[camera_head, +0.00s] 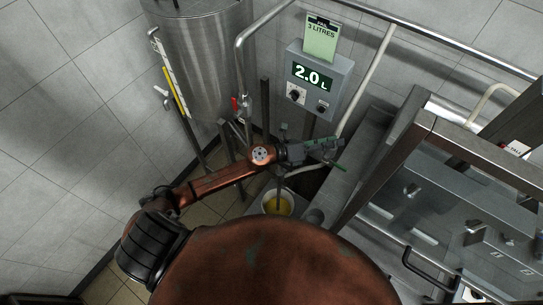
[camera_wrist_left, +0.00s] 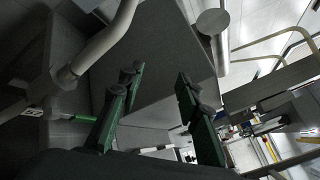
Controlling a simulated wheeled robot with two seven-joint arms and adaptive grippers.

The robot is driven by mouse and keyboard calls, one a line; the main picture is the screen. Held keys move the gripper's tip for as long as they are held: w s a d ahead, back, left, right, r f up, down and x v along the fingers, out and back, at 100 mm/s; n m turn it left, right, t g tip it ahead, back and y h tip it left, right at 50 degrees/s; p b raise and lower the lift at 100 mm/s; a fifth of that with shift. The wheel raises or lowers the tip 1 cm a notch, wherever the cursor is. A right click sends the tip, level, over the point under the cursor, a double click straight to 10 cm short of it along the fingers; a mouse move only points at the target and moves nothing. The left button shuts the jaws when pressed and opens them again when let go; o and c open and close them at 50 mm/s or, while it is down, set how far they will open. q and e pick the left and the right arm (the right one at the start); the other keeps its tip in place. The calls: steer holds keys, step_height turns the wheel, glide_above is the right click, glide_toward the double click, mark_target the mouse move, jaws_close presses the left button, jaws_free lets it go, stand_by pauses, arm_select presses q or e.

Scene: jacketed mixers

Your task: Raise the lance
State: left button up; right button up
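A thin upright rod that looks like the lance (camera_head: 279,190) stands with its lower end in a pale bucket (camera_head: 266,205) of yellow liquid in the head view. Its upper part is hidden behind my left arm. A pale hose (camera_head: 300,170) curves near its top; a pale bent hose or pipe (camera_wrist_left: 108,38) also shows in the left wrist view. My left gripper (camera_head: 338,153) is above and right of the bucket, its green fingers spread. In the left wrist view the gripper (camera_wrist_left: 155,85) is open, with nothing held between the fingertips. My right gripper is out of view.
A grey control box (camera_head: 318,80) reading 2.0 L, under a green "3 LITRES" card (camera_head: 321,39), is behind my gripper. A steel tank (camera_head: 205,50) stands left of it. A metal frame (camera_head: 390,150) and bench crowd the right. Tiled floor (camera_head: 205,205) shows at left.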

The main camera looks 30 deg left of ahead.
arm_select(q)
steer(key=s+d+f+m+g, duration=0.3)
steer(key=m+g, duration=0.1)
steer(key=m, duration=0.3)
steer(key=s+a+f+m+g+y, duration=0.3)
steer(key=a+f+m+g+y, duration=0.2)
steer(key=f+m, duration=0.35)
steer(key=w+a+f+m+y, duration=0.1)
steer(key=a+f+m+y, duration=0.2)
steer(key=a, duration=0.7)
steer(key=w+a+f+m+y, duration=0.15)
steer(key=a+y, duration=0.35)
steer(key=a, duration=0.5)
steer(key=shift+n, duration=0.5)
steer(key=x, duration=0.2)
steer(key=p+x, duration=0.1)
steer(key=x, duration=0.4)
steer(key=shift+s+a+f+p, duration=0.1)
steer(key=shift+s+f+p, duration=0.1)
steer(key=shift+s+p, duration=0.1)
steer(key=shift+w+f, duration=0.15)
steer(key=shift+f, duration=0.35)
